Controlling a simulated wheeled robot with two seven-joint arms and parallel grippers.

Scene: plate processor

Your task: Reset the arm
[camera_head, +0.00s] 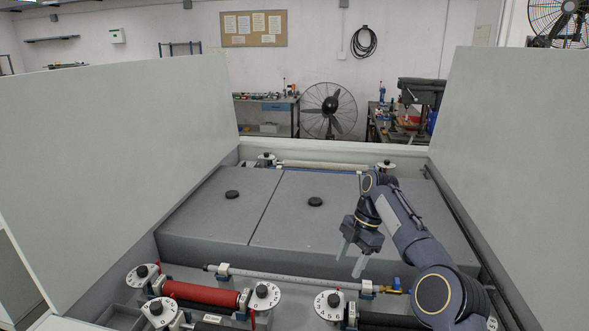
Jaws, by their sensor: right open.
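My right arm comes in from the lower right over the plate processor (210,220). My right gripper (350,262) hangs above the front edge of the grey covers, with its fingers pointing down and apart. It is open and holds nothing that I can see. My left gripper is not in view.
Two black knobs (232,194) (315,201) stand on the covers. In front are a red roller (200,294), a long pale rod (285,279) and several white numbered dials (329,305). Tall panels stand at left (120,150) and right (510,150). The space above the left covers is clear.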

